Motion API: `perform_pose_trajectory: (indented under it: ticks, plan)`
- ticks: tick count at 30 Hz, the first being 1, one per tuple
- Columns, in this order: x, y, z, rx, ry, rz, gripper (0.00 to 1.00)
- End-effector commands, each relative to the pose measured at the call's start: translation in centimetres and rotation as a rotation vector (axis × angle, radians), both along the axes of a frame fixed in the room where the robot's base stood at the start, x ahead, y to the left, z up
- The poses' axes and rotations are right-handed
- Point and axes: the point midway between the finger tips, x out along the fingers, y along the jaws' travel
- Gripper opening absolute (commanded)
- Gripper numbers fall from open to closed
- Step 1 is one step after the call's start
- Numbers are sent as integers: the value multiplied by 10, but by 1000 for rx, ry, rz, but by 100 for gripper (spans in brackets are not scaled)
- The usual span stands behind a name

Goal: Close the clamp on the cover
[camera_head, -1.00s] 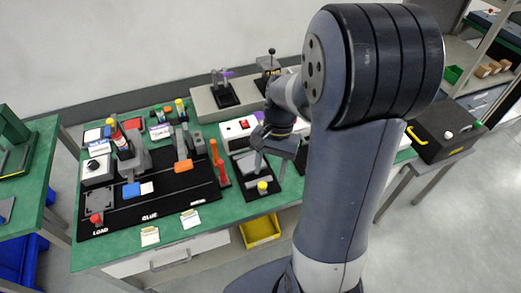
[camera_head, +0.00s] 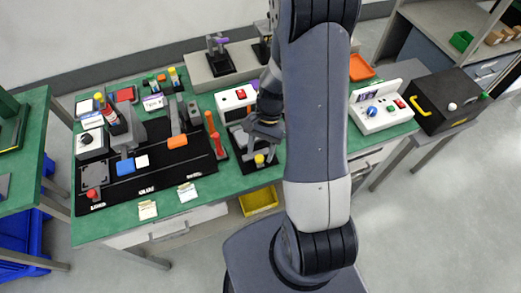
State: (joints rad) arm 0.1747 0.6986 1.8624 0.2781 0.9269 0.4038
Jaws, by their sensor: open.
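My gripper (camera_head: 265,134) hangs over the green bench, right at a small fixture on a black base (camera_head: 240,163). The fixture has grey parts and a yellow knob (camera_head: 259,159) at its front. My gripper hides its upper right part, so I cannot make out a cover or the clamp's position, nor whether my fingers touch it. The jaws are open, though the fingers look small and dark here. An upright red handle (camera_head: 214,138) stands just left of this fixture. An orange-tipped lever (camera_head: 177,141) lies lowered over the black mat farther left.
A white box with a red switch (camera_head: 240,95) stands behind the fixture. A black mat (camera_head: 195,165) with several devices fills the bench's left. A white control box (camera_head: 382,113) and a black case (camera_head: 435,105) stand right. My arm blocks the middle. A yellow bin (camera_head: 259,200) sits below.

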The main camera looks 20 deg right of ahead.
Motion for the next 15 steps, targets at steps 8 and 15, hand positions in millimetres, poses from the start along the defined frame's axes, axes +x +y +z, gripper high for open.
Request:
perform_pose_trajectory:
  ticks: [8, 15]
  plan:
    - [-3, 2, -8, 0, 0, 0, 47]
    - [-3, 2, -7, 0, 0, 0, 37]
